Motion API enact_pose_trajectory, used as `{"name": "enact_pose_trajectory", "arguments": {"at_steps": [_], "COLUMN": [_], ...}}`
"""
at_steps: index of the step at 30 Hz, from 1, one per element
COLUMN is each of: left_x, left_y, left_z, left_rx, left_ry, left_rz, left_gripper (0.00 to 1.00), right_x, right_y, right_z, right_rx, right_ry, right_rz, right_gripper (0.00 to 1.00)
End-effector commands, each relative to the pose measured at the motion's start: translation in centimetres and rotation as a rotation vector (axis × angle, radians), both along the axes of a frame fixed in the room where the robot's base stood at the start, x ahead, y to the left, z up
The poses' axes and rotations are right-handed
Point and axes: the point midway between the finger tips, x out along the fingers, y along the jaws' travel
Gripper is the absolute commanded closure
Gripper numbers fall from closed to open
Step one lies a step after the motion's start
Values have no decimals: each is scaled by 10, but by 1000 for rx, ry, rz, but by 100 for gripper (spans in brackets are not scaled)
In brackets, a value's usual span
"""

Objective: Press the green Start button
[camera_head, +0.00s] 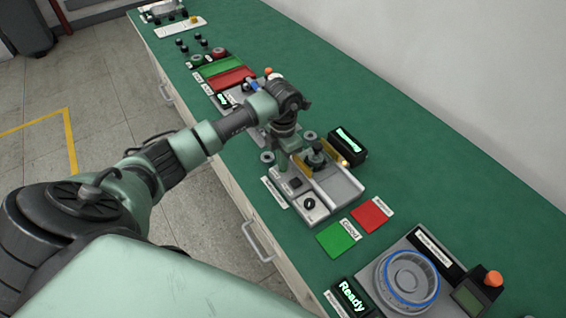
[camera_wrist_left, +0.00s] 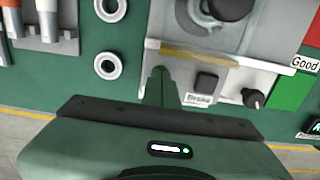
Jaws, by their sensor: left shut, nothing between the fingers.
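My left gripper (camera_head: 283,158) reaches down over the left side of a grey test station (camera_head: 343,186) in the head view. Its fingers are shut with nothing between them. In the left wrist view the closed green fingers (camera_wrist_left: 158,86) point at the station's edge, left of a dark square switch (camera_wrist_left: 206,82) and a black knob (camera_wrist_left: 253,98). I cannot make out a green Start button in either view; the gripper may hide it. Whether the fingertips touch the station is unclear. My right gripper is not in view.
Green (camera_head: 338,238) and red (camera_head: 372,214) pads lie right of the station. A black display (camera_head: 348,145) stands behind it. A round blue-rimmed fixture (camera_head: 408,276) and a "Ready" display (camera_head: 352,297) are at lower right. Two metal rings (camera_wrist_left: 108,66) lie left of the fingers in the wrist view.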

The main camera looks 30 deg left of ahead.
Motion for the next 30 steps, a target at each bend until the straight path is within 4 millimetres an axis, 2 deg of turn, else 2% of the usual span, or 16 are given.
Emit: {"name": "enact_pose_trajectory", "arguments": {"at_steps": [18,26,30], "left_x": [0,0,0], "left_y": [0,0,0], "left_z": [61,73,90], "left_rx": [0,1,0], "left_ry": [0,1,-2], "left_rz": [0,0,-1], "left_gripper": [100,100,100], "right_x": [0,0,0], "right_y": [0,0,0], "right_z": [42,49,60], "right_rx": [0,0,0], "right_ry": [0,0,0], "right_rz": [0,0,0], "right_gripper": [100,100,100]}}
